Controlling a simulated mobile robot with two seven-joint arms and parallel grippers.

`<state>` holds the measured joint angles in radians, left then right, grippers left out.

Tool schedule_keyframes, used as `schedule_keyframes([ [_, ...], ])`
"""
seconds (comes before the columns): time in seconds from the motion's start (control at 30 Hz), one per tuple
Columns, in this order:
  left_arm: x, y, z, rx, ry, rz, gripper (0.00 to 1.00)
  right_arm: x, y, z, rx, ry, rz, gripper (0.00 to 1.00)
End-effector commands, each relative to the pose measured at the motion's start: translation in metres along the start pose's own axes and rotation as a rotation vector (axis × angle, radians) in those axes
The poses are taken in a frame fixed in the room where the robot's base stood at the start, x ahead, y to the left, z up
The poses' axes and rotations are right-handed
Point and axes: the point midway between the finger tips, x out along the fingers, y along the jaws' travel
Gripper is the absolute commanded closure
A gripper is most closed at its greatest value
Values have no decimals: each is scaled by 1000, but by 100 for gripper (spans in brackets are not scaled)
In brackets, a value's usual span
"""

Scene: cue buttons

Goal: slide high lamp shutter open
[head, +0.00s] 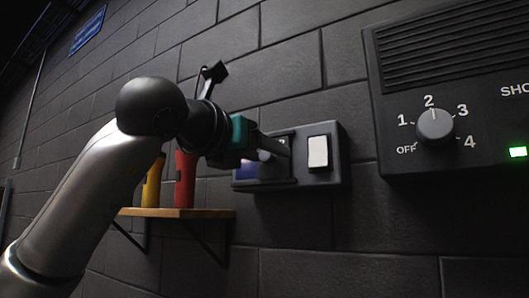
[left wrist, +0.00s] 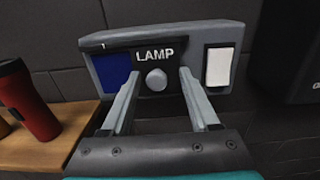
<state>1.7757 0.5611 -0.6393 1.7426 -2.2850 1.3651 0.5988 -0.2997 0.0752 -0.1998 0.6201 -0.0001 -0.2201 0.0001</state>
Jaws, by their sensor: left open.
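The lamp box (left wrist: 225,32) is a grey wall unit with a dark panel marked LAMP (left wrist: 154,54) and a round grey knob (left wrist: 156,79) on that panel. A blue square (left wrist: 114,72) shows left of the knob and a white rectangular button (left wrist: 219,66) right of it. In the head view the box (head: 340,172) is on the brick wall, partly hidden by my gripper; its white button (head: 318,152) shows. My left gripper (head: 280,150) is open at the box. In the wrist view its fingers (left wrist: 160,76) stand either side of the knob. I cannot tell whether they touch it. My right gripper is out of view.
A wooden shelf (head: 205,213) holds a red tumbler (head: 185,180) and a yellow one (head: 152,185) below left of the box. A black wall unit with a numbered dial (head: 435,127) and green light (head: 517,152) is close on the right.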

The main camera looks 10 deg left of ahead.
Motion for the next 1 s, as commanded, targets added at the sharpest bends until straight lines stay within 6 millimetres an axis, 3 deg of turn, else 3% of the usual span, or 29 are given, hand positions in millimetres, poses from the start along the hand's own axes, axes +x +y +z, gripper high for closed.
schedule_keyframes([
  [0.17,-21,0,-1,1,-6,1,39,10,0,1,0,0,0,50],
  [0.63,-127,0,-1,2,-6,-1,39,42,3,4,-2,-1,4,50],
  [0.8,-146,0,0,0,-4,-1,39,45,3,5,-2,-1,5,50],
  [1.0,-152,0,0,1,-2,-2,39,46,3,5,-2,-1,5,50],
])
